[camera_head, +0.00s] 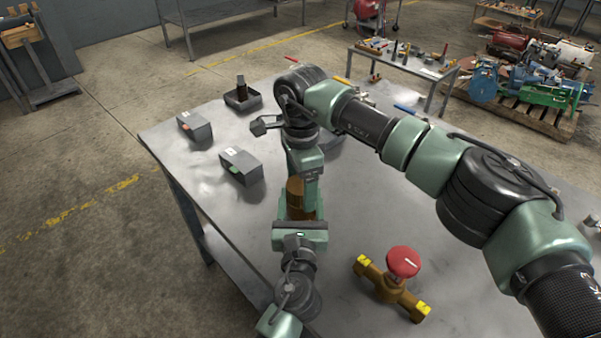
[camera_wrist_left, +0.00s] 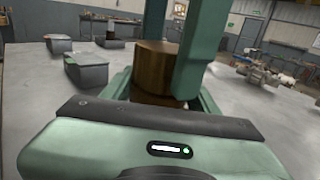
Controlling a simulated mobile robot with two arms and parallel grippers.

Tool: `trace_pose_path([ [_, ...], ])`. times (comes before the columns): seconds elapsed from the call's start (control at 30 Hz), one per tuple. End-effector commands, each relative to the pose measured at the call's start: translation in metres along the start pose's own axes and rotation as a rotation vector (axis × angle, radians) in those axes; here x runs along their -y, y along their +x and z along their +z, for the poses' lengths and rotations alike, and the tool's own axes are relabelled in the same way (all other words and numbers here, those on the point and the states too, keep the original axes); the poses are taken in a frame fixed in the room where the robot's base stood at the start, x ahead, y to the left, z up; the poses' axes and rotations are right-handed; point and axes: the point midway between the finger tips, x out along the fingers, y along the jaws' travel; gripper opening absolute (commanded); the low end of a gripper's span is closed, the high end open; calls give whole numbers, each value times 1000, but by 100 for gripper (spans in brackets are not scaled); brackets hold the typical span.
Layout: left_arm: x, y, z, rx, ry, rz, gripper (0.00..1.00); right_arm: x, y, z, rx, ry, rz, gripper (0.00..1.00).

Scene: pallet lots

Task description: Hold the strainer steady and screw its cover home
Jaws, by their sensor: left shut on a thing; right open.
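The strainer is a brown upright cylinder (camera_head: 294,198) on the metal table, mostly screened by my arms. In the left wrist view, a wide brown upper part (camera_wrist_left: 154,60), apparently the cover, sits over a darker, narrower lower part (camera_wrist_left: 152,98). I cannot tell whether a gap lies between them. My left gripper (camera_head: 297,214) comes in low from the near side and is shut on the lower part. My right gripper (camera_head: 304,188) points down from above, open, with its green fingers around or beside the upper part. Contact there is unclear.
A brass valve with a red handwheel (camera_head: 403,262) lies at the right front of the table. Two grey boxes (camera_head: 241,172) (camera_head: 195,130) stand at the left. The left front tabletop is clear.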

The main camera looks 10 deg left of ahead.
Motion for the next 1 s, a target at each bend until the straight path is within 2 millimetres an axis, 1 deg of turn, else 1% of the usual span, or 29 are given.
trace_pose_path([
  [0.03, 1, -2, -6, -12, 0, -3, 0, 0, 3, 0, 0, 0, 1, 76],
  [0.37, 2, -2, -6, -12, 0, -4, 0, 0, 6, 0, 0, 0, 0, 76],
  [0.4, 2, -2, -6, -12, 0, -4, 0, 0, 6, 0, 0, 0, 0, 65],
  [0.47, 2, -2, -6, -12, 0, -4, 0, 0, 6, 0, 0, 0, 0, 49],
  [0.5, 2, -2, -6, -12, 0, -4, 0, 0, 6, 0, 0, 0, 0, 37],
  [0.57, 2, -2, -6, -12, 0, -4, 0, 0, 6, 0, 0, 0, 0, 21],
  [0.6, 2, -2, -6, -12, 0, -4, 0, 0, 6, 0, 0, 0, 0, 11],
  [0.67, 2, -2, -6, -12, 0, -4, 0, 0, 5, 0, 0, 5, 0, 11],
  [0.77, 1, -2, -6, -12, 0, -4, 0, 0, 5, 0, 0, 71, 0, 11],
  [0.87, 1, -2, -6, -12, 0, -3, 0, 0, 5, 0, -1, 233, -1, 11],
  [1.0, 1, -1, -6, -13, -1, -1, 0, 0, 6, 0, 1, 517, -1, 11],
])
